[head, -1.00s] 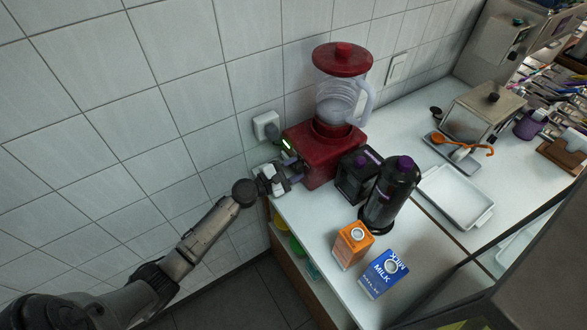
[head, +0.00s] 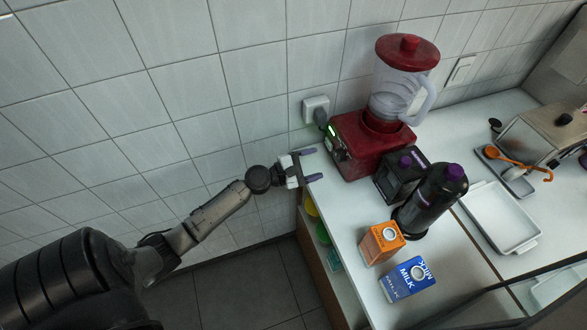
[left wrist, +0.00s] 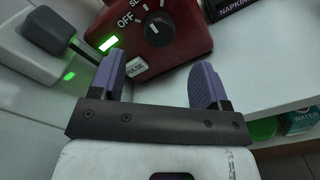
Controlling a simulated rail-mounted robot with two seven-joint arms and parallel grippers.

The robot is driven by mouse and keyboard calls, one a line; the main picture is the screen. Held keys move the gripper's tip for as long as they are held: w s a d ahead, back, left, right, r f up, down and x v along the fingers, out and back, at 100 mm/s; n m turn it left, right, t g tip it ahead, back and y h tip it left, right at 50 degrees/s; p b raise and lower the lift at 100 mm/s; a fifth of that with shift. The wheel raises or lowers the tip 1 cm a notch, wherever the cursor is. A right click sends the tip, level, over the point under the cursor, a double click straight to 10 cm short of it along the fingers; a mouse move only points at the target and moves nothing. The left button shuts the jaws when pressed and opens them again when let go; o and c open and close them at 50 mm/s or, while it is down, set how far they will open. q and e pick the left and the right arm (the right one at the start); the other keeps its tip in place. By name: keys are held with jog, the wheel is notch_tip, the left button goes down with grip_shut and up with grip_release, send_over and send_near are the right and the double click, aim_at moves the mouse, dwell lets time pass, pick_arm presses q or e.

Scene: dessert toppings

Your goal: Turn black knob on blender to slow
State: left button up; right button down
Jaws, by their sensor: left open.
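The red blender (head: 372,145) stands on the counter against the tiled wall, with its lidded clear jug on top. In the left wrist view its control panel shows a black knob (left wrist: 158,30) with a pale pointer mark, beside the lettering "OFF" and a cut-off "SL". I cannot tell exactly which label the pointer meets. A lit green indicator (left wrist: 109,43) and a PULSE button (left wrist: 136,66) are near it. My left gripper (head: 312,164) is open and empty, its purple fingers facing the panel with a gap; they also show in the left wrist view (left wrist: 159,72). My right gripper is out of view.
A wall socket (head: 316,108) with a plug is left of the blender. A white tray (head: 502,222) lies right. Open floor is left of the counter.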

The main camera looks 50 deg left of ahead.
pick_arm(q)
jog(key=v, duration=0.6)
jog(key=shift+s+b, duration=0.25)
jog(key=shift+b, duration=0.05)
jog(key=shift+a, duration=0.15)
